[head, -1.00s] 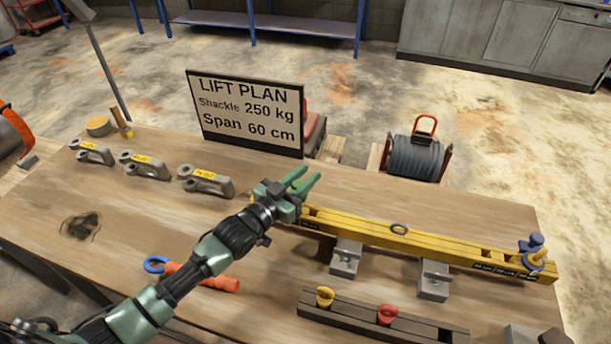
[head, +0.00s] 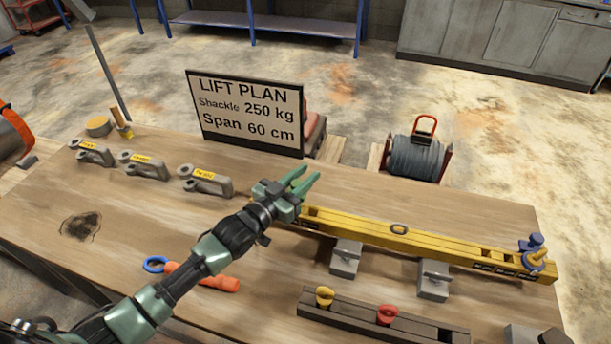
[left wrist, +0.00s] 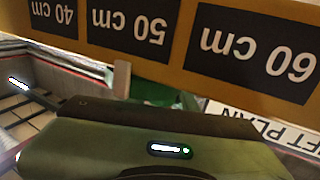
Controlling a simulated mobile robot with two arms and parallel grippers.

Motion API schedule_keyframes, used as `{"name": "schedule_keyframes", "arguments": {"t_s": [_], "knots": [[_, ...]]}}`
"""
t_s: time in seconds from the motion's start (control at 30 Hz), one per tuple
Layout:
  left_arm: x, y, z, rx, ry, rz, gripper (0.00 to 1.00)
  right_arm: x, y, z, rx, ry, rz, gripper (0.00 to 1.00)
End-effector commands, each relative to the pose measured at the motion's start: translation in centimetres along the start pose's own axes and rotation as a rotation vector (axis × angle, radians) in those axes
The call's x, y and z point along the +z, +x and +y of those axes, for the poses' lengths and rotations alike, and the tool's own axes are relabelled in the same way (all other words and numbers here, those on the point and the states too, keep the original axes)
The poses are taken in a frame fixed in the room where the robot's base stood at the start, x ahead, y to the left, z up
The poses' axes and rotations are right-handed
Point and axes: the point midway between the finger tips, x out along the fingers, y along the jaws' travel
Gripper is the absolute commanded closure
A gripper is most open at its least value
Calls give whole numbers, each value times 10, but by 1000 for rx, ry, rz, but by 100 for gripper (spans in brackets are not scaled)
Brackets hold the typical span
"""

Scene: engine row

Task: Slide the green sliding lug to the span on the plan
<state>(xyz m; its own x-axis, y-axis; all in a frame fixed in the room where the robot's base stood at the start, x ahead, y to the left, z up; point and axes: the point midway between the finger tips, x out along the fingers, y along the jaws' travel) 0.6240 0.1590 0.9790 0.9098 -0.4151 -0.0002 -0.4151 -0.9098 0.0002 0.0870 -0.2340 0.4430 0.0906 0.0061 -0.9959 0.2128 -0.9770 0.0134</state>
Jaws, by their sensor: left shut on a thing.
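The yellow beam (head: 440,243) lies on blocks on the bench, with a blue lug (head: 536,253) at its right end. My left gripper (head: 305,182) is at the beam's left end and hides part of it. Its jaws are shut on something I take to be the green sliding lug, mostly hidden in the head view. In the left wrist view, a green piece (left wrist: 150,90) shows past my gripper, just below the beam's 50 cm label (left wrist: 128,28). The 60 cm label (left wrist: 262,55) is to its right. The plan board (head: 245,113) reads Span 60 cm. My right gripper is out of view.
Several shackles (head: 205,181) with yellow tags stand at the back left. A dark rack (head: 350,318) with a yellow and a red cup is at the front. A cable reel (head: 414,157) stands behind the bench.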

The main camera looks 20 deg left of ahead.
Motion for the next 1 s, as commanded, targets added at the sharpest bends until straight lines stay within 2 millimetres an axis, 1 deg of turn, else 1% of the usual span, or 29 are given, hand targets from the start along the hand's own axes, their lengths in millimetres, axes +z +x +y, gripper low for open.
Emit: {"name": "schedule_keyframes", "arguments": {"t_s": [0.1, 0.23, 0.33, 0.6, 0.63, 0.67, 0.7, 1.0], "knots": [[3, -8, -20, -2, 8, -3, 100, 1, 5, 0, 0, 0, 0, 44], [2, -16, -39, -2, 7, -3, 100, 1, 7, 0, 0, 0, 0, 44], [1, -18, -44, -2, 3, -1, 100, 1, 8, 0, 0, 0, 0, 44], [0, -18, -44, -2, 0, -1, 100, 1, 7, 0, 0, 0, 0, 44], [0, -18, -44, -2, 0, -1, 65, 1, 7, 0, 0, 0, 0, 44], [0, -18, -44, -2, 0, -1, 57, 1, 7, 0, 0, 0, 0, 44], [0, -18, -44, -2, 0, -1, 51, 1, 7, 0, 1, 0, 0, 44], [0, -19, -44, -1, 0, -1, 51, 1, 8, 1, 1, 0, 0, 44]]}}
